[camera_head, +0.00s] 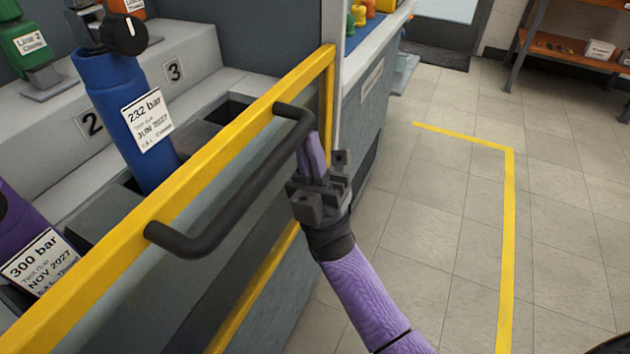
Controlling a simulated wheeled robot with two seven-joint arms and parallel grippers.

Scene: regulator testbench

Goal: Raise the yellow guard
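The yellow guard (224,150) is a yellow-edged frame with a see-through panel, standing along the front of the test bench. A black bar handle (248,192) juts out from its top rail. My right gripper (313,150) reaches up from below, its purple fingers beside the far end of the handle. The fingers look close together and overlap the handle's edge in the picture. I cannot tell whether they touch or grip it. My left gripper is not in view.
Behind the guard stand a blue cylinder (118,110) labelled 232 bar and a purple one (22,235) labelled 300 bar. A green unit (30,45) stands on the stepped bench (195,50). The tiled floor (430,215) at right is clear, marked by a yellow line (508,230).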

